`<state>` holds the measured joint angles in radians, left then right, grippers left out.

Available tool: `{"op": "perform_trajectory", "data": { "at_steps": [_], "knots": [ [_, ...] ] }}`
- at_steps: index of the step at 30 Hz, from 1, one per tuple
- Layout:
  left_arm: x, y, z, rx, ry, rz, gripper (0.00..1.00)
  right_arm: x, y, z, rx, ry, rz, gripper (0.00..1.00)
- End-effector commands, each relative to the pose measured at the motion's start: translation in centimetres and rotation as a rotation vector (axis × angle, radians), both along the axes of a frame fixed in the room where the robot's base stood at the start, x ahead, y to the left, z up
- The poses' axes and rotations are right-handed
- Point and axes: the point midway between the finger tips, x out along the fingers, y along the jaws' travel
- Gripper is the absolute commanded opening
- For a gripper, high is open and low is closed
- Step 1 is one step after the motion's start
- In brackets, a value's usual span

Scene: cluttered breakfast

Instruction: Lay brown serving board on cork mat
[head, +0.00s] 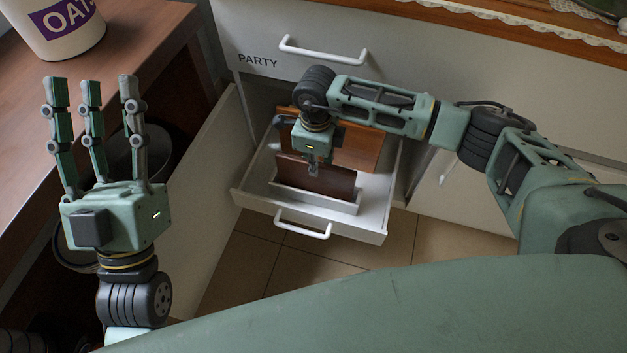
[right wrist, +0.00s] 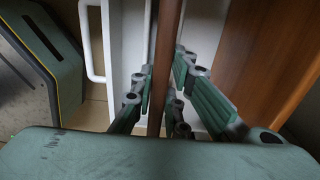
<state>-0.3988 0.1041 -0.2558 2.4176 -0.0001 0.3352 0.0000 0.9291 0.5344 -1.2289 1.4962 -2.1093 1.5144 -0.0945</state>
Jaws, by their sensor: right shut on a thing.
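A dark brown board (head: 318,181) stands on edge in a white rack inside an open drawer in the head view. My right gripper (head: 318,163) reaches down into the drawer and is shut on the board's top edge. In the right wrist view the board (right wrist: 168,50) shows edge-on between the fingers of my right gripper (right wrist: 161,98). My left gripper (head: 93,95) is at the left, fingers spread and pointing up, open and empty. I see no cork mat in either view.
A lighter orange-brown board (head: 357,148) stands behind in the same drawer (head: 374,215). The drawer front has a white handle (head: 303,224). A closed drawer marked PARTY (head: 258,61) is above. A white OATS container (head: 62,28) stands on the wooden counter (head: 22,120) at left.

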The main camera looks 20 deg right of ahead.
Motion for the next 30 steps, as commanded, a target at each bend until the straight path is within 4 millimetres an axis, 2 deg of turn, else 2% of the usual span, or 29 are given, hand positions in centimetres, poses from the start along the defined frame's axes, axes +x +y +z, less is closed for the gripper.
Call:
{"op": "perform_trajectory", "data": {
  "at_steps": [30],
  "knots": [
    [3.1, -0.5, -4.0, 0.07, 0.249, 0.009, 0.4, 0.1, 0.0, 1.6, 0.0, -0.001, 0.0, 0.0]
  ]
}}
